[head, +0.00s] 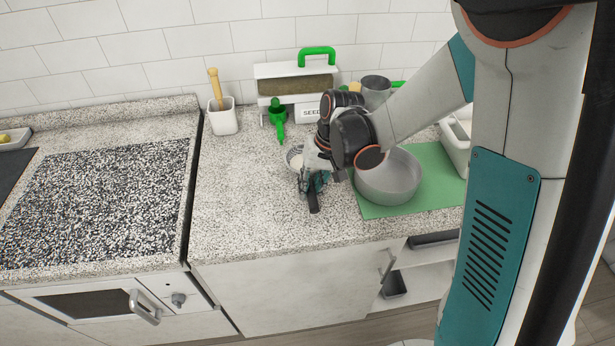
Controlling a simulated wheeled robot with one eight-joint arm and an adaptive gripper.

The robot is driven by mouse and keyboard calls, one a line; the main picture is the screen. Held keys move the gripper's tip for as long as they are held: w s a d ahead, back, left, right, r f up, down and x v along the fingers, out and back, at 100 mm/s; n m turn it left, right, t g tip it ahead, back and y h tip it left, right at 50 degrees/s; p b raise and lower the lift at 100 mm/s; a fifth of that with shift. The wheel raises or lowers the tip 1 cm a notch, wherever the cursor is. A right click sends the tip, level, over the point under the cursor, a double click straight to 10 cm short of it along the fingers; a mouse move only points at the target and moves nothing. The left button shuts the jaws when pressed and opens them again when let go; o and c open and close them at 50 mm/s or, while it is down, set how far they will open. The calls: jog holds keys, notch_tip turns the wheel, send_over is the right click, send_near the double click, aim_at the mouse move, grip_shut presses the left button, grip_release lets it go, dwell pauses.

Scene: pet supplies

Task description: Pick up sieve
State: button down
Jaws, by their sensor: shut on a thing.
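The sieve (293,156) is on or just above the speckled counter, left of the grey bowl. Its round pale head shows behind my gripper, and a dark piece that looks like its handle end sticks out in front. My gripper (313,184) points down over the middle of the sieve and is shut on it. The fingers and wrist hide much of the sieve. I cannot tell whether it touches the counter.
The grey bowl (388,182) stands on a green mat (436,166) at right. A green scoop (277,117), a seed dispenser (296,84) and a white pot with a wooden-handled tool (223,119) stand along the back. The counter's front left (240,215) is clear.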

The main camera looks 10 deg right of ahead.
notch_tip(320, 180, up, 20)
jog(key=p, duration=0.6)
jog(key=s+d, duration=0.4)
jog(key=d, duration=0.6)
jog(key=s+d+f, duration=0.1)
jog(key=s+d, duration=0.3)
jog(key=d, duration=0.7)
jog(key=shift+s+f, duration=0.2)
jog(key=shift+s, duration=0.2)
dwell(1.8)
